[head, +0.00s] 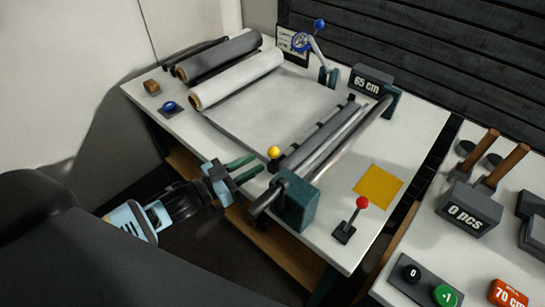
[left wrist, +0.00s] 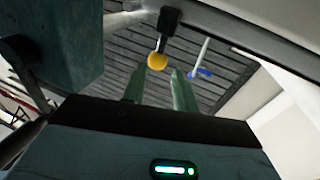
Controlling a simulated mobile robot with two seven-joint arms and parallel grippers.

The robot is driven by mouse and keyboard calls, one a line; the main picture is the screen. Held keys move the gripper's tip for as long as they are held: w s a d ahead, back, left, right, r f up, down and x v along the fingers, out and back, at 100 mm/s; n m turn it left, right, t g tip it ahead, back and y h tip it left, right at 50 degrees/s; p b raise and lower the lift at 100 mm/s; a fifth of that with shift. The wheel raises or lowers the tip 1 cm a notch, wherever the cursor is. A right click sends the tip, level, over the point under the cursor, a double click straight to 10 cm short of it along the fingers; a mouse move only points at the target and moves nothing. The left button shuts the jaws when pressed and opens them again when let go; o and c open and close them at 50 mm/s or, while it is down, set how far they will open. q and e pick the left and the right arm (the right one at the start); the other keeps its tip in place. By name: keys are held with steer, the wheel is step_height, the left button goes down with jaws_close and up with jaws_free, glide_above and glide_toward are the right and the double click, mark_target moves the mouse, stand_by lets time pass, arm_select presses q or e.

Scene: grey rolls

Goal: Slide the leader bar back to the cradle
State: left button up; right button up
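The leader bar (head: 313,132) is a dark strip across the table, at the right end of the grey sheet (head: 268,112). Its yellow knob (head: 274,153) is at the near end and also shows in the left wrist view (left wrist: 157,62). The sheet runs left to a roll (head: 236,79) with a brown core, beside a darker roll (head: 217,55); these seem to lie in the cradle, whose frame I cannot make out. My left gripper (head: 257,167) is open and empty, just short of the knob; in the wrist view the knob shows beyond the gap between its fingers (left wrist: 158,88). My right gripper is not in view.
Metal rollers (head: 345,143) with a teal end block (head: 295,200) stand close right of the bar. A "65 cm" display (head: 367,83), a blue-knobbed lever (head: 319,50), a red-knobbed lever (head: 354,218) and a yellow square (head: 378,185) are on the table. A blue button (head: 169,107) sits at the left.

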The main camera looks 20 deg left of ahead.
mark_target(274, 158)
arm_select(q)
steer(key=shift+s+d+f+y, duration=0.1)
steer(key=shift+s+f+y, duration=0.5)
steer(key=shift+y, duration=0.2)
steer(key=shift+x, duration=4)
jaws_close()
